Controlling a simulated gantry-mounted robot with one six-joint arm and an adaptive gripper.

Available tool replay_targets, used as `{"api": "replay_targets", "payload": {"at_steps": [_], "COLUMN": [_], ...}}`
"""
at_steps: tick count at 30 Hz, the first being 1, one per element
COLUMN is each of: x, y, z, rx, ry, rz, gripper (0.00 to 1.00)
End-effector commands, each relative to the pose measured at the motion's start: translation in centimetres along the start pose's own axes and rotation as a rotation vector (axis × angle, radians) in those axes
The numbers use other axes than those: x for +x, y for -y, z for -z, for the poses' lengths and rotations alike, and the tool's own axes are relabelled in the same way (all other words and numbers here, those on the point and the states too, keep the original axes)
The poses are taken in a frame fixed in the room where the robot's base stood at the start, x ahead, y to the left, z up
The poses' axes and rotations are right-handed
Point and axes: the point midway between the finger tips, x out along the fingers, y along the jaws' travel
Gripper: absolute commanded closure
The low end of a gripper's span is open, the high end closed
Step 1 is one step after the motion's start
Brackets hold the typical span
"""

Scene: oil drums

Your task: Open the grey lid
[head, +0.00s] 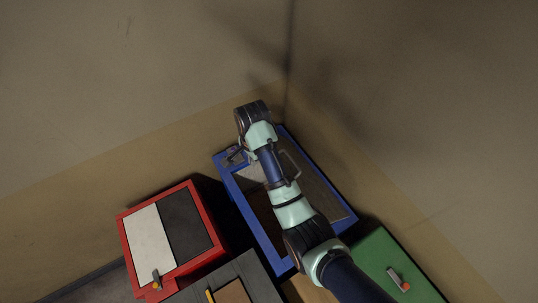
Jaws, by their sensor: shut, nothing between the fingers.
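A blue-rimmed box (231,190) stands near the corner of the walls, partly under my arm. A grey-brown panel that looks like the grey lid (320,192) shows to the right of my arm, inside the blue rim. A thin loop handle (293,165) shows by the panel's left side, close to my arm. A darker area (257,207) shows inside the rim to the left of my arm; I cannot tell if it is an opening. My gripper (236,156) is shut and empty at the box's upper left corner. Whether it touches the rim is unclear.
A red box (122,232) with white and black panels stands at the left. A dark grey box (243,267) is at the bottom, close to the blue box. A green box (375,252) with an orange-tipped handle (400,279) is at the lower right. Walls rise close behind.

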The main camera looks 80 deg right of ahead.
Motion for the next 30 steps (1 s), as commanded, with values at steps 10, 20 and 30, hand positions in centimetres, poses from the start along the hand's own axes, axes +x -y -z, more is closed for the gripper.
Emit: {"api": "replay_targets", "payload": {"at_steps": [10,20,30], "x": [0.7,4.3,9.6], "y": [-2.3,-2.7,-3.3], "z": [4.8,4.5,4.3], "rx": [0.243,0.24,0.239], "ry": [0.025,0.025,0.025], "rz": [-0.114,-0.115,-0.113], "gripper": [1.0,1.0,1.0]}}
